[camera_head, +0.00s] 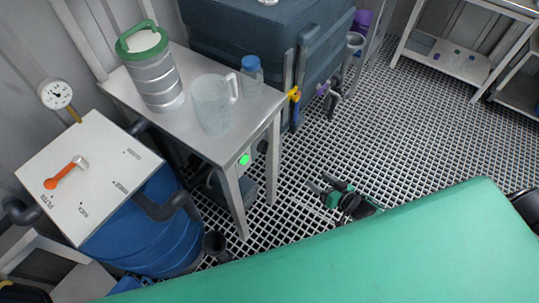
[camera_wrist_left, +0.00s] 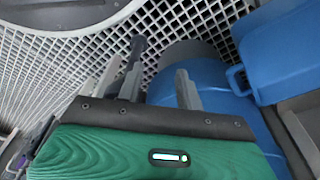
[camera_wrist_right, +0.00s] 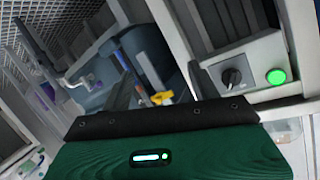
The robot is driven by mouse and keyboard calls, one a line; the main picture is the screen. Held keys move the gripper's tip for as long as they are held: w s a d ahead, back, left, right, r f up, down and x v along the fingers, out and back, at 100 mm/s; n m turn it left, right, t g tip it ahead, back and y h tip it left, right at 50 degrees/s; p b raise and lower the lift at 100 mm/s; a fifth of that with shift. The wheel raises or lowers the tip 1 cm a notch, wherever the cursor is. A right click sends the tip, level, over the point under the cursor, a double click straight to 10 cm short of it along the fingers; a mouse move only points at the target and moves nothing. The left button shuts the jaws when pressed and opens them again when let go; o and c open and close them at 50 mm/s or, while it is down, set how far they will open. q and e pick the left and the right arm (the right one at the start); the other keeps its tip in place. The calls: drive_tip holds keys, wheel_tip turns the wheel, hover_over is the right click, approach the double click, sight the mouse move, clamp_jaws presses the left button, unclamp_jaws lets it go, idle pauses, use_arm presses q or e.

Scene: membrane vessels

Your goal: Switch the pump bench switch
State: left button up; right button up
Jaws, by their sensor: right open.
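The pump bench (camera_head: 255,118) is a steel table in the head view. A switch box (camera_head: 256,152) with a lit green light (camera_head: 244,160) hangs under its right side. In the right wrist view the box (camera_wrist_right: 250,62) shows a black rotary knob (camera_wrist_right: 231,77) beside the lit green light (camera_wrist_right: 276,77). My right gripper (camera_head: 320,184) is open and empty, in front and to the right of the box, apart from it. The knob lies right of its fingers in the right wrist view. My left gripper (camera_wrist_left: 160,68) is open and empty in its own wrist view.
A steel canister with a green handle (camera_head: 160,75), a clear jug (camera_head: 212,105) and a blue-capped bottle (camera_head: 252,76) stand on the bench. A blue barrel (camera_head: 150,230) and a white panel with an orange lever (camera_head: 65,174) are at left. The grating floor (camera_head: 390,130) is open at right.

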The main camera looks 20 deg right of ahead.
sight(268, 146)
drive_tip(key=w+a+r+n+y+b, duration=0.1)
drive_tip(key=a+r+y+b, duration=0.15)
drive_tip(key=r, duration=0.35)
drive_tip(key=a+r+y+b, duration=0.1)
drive_tip(key=a+r+y, duration=0.25)
drive_tip(key=r, duration=0.25)
use_arm(q)
wheel_tip(268, 146, up, 7)
drive_tip(key=w, duration=0.2)
drive_tip(key=shift+d, duration=0.3)
use_arm(e)
drive_tip(key=shift+t, duration=0.4)
drive_tip(key=x, duration=1.3)
drive_tip(key=shift+w+a+f, duration=0.3)
use_arm(q)
drive_tip(key=shift+w, duration=0.1)
use_arm(e)
drive_tip(key=shift+c, duration=0.4)
drive_tip(key=c, duration=0.9)
use_arm(q)
drive_tip(key=shift+r, duration=0.1)
